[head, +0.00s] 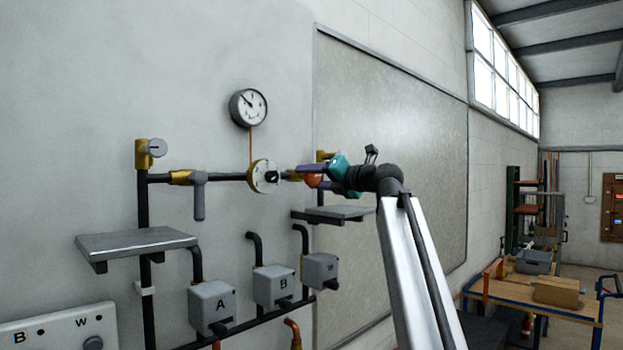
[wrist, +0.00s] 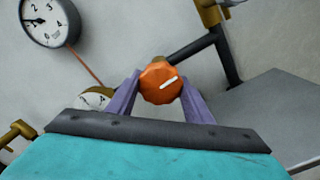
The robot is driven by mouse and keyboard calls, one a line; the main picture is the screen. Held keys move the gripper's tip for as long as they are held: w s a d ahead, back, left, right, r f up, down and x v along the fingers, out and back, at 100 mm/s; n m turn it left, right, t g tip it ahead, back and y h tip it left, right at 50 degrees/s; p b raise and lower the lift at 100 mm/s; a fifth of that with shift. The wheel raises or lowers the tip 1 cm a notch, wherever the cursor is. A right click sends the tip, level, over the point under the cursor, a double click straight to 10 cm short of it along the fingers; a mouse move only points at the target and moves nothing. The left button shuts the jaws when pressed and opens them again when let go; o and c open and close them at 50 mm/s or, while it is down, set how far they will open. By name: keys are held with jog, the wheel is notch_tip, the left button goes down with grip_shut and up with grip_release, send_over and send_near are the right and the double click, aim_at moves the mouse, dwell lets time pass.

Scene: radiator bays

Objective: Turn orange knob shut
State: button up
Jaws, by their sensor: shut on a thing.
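The orange knob (wrist: 161,83) sits on the dark pipe, with a white line on its face that slants up to the right in the wrist view. My gripper (wrist: 160,92) has its two purple fingers on either side of the knob and is shut on it. In the head view my gripper (head: 308,174) reaches in from the right, and the orange knob (head: 313,181) shows only partly behind the fingers.
A round brass-rimmed dial (head: 264,177) is on the pipe just left of my gripper. A pressure gauge (head: 248,107) hangs above. A grey shelf (head: 345,212) lies below right, another shelf (head: 137,243) at left. Valve boxes, including box A (head: 212,305), stand below.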

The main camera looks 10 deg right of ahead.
jog(key=m, duration=0.9)
jog(key=shift+m, duration=0.3)
jog(key=m, duration=0.4)
jog(key=shift+r, duration=0.1)
jog(key=m, duration=0.4)
jog(key=shift+r+m, duration=0.1)
jog(key=shift+m, duration=0.2)
jog(key=m, duration=0.8)
jog(key=shift+d+m, duration=0.1)
jog(key=shift+m, duration=0.2)
jog(key=m, duration=0.4)
jog(key=shift+w, duration=0.1)
jog(key=shift+d+m, duration=0.1)
jog(key=shift+m, duration=2.2)
